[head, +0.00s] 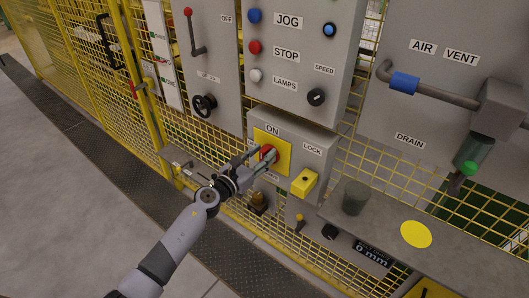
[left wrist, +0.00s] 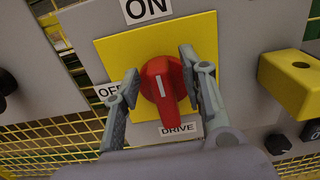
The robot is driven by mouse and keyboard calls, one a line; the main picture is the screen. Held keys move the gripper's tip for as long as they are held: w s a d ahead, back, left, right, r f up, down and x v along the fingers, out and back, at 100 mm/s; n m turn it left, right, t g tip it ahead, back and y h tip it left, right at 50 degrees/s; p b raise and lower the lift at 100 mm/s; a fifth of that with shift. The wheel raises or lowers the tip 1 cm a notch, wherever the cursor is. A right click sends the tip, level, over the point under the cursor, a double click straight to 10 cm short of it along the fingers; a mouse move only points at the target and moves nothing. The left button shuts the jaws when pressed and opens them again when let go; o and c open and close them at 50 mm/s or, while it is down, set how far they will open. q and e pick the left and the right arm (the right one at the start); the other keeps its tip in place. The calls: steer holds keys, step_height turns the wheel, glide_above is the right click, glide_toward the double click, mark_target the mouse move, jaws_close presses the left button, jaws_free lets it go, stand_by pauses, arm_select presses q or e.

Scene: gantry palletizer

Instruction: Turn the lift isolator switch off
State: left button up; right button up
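A red rotary switch knob (head: 267,152) sits on a yellow plate (head: 284,152) on a grey box, under the label ON. In the left wrist view the red knob (left wrist: 163,82) has its white line upright, towards ON. OFF is at the plate's left and a DRIVE label is below the knob. My left gripper (left wrist: 157,78) is open, with one finger on each side of the knob. The left finger shows a gap to it; whether the right finger touches cannot be told. The left gripper also shows in the head view (head: 261,160). No label reading LIFT is legible.
A yellow lock block (head: 304,182) sits right of the switch. A grey shelf (head: 375,212) with a dark cup (head: 355,197) juts out at lower right. A red-ended lever (head: 190,30) is on the upper-left panel. Yellow mesh fence (head: 90,75) runs behind; floor at left is clear.

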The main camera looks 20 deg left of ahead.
arm_select(q)
steer(key=shift+x, duration=0.8)
steer(key=shift+c, duration=0.3)
jaws_close()
